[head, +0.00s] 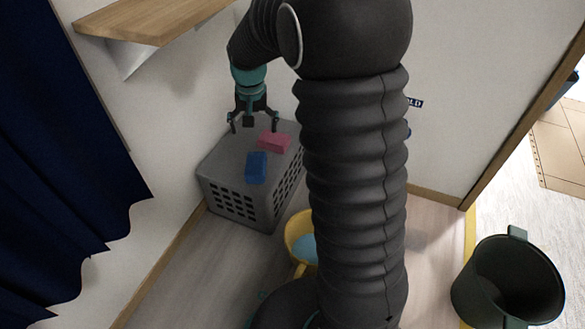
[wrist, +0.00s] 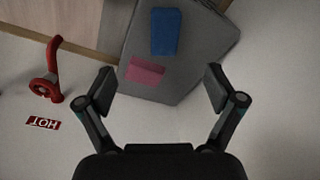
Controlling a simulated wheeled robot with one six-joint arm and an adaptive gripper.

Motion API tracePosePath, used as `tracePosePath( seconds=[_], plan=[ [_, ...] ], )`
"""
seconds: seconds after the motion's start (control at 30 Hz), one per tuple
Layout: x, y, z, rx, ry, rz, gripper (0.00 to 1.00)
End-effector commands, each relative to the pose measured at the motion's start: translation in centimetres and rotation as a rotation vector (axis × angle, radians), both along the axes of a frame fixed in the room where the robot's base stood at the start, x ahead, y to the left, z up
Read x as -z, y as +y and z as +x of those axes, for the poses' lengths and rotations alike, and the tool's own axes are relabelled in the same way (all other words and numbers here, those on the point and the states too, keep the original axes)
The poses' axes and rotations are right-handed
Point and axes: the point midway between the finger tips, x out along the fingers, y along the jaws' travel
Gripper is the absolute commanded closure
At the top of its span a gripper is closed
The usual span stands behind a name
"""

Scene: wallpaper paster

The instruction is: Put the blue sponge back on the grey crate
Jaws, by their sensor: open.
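The blue sponge (head: 257,167) lies on top of the grey crate (head: 225,158), near the crate's front edge. A pink sponge (head: 274,142) lies behind it on the same top. My gripper (head: 253,128) is open and empty, above the back part of the crate. In the wrist view the blue sponge (wrist: 166,32) is at the top centre, and the pink sponge (wrist: 145,71) is nearer my open fingers (wrist: 158,90). Neither sponge is between the fingers. The crate's right side is partly hidden by my arm in the head view.
A yellow bucket (head: 296,226) with something blue inside stands on the floor beside the crate, partly hidden by my arm. A dark green bucket (head: 508,284) stands at the right. A wooden shelf (head: 150,18) is on the wall. A red tap (wrist: 47,75) shows in the wrist view.

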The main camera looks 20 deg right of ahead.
Motion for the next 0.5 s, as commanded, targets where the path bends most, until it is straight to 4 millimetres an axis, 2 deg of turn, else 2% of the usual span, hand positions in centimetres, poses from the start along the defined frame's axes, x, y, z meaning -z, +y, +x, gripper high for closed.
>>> tracePosePath(
  seconds=[0.03, 0.2, 0.5],
  plan=[
    [-1.8, 0.0, -1.4, -0.015, -0.025, -0.001, 0.07],
    [-6.0, -0.1, -6.0, -0.066, -0.091, -0.010, 0.07],
    [-10.7, -0.2, -14.7, -0.157, -0.207, -0.032, 0.07]
  ],
)
